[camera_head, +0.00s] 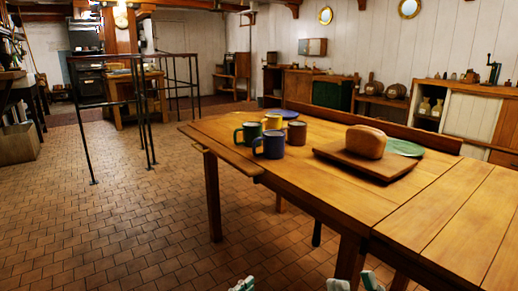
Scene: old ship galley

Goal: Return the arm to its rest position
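My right gripper (355,284) shows at the bottom edge of the head view, right of centre. Its two pale fingertips stand apart with nothing seen between them. My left gripper (243,286) shows only as a small pale tip at the bottom edge, left of the right one. The rest of both grippers and both arms is cut off by the frame. Both tips appear low, in front of the wooden table (330,198), with tiled floor behind them. I see no object held.
On the table are a blue mug (272,145), a green mug (250,134), a yellow mug (273,122), a brown mug (297,133) and a bread loaf (366,142) on a board (350,160). Metal railings (146,120) stand behind left. The tiled floor (120,220) at left is clear.

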